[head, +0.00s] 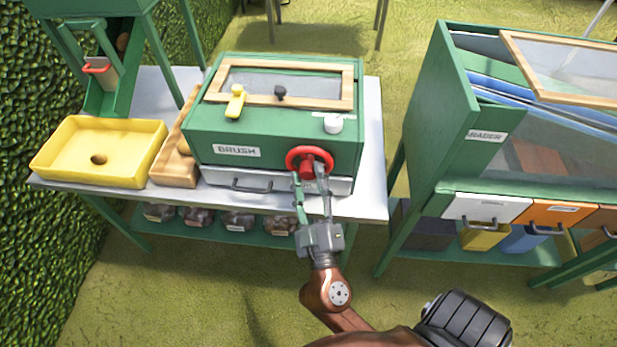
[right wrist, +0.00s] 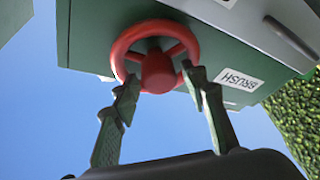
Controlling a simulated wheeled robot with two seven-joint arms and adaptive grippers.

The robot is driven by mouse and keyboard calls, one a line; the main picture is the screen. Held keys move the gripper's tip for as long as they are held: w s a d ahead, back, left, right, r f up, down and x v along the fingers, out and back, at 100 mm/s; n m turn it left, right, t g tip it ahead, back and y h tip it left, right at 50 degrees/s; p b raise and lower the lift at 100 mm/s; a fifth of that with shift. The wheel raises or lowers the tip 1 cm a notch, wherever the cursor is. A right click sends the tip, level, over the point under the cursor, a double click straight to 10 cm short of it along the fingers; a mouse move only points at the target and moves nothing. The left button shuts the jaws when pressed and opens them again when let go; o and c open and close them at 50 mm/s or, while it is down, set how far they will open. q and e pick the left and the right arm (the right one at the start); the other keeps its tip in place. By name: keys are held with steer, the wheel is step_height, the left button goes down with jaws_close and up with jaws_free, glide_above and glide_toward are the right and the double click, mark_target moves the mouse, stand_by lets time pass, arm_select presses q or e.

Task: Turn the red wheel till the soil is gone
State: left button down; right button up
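The red wheel (head: 309,162) is on the front right of the green box labelled BRUSH (head: 270,140). My right gripper (head: 310,180) is at the wheel. In the right wrist view the wheel (right wrist: 157,72) faces me, and the fingertips of my right gripper (right wrist: 160,80) stand apart on either side of its hub. They overlap the rim, and I cannot tell whether they touch it. The window (head: 285,84) on the box top looks hazy, and I cannot make out any soil behind it. My left gripper is not in view.
A yellow tray (head: 60,149) and a wooden tray (head: 172,174) stand left of the box on the metal table. A drawer (head: 240,183) sits below the wheel. A green cabinet labelled GRADER (head: 450,110) stands at right, with grass between.

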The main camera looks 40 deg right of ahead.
steer(key=shift+o, duration=0.6)
steer(key=shift+s+a+f, duration=0.1)
steer(key=shift+s, duration=0.1)
steer(key=v, duration=0.7)
stand_by(0.4)
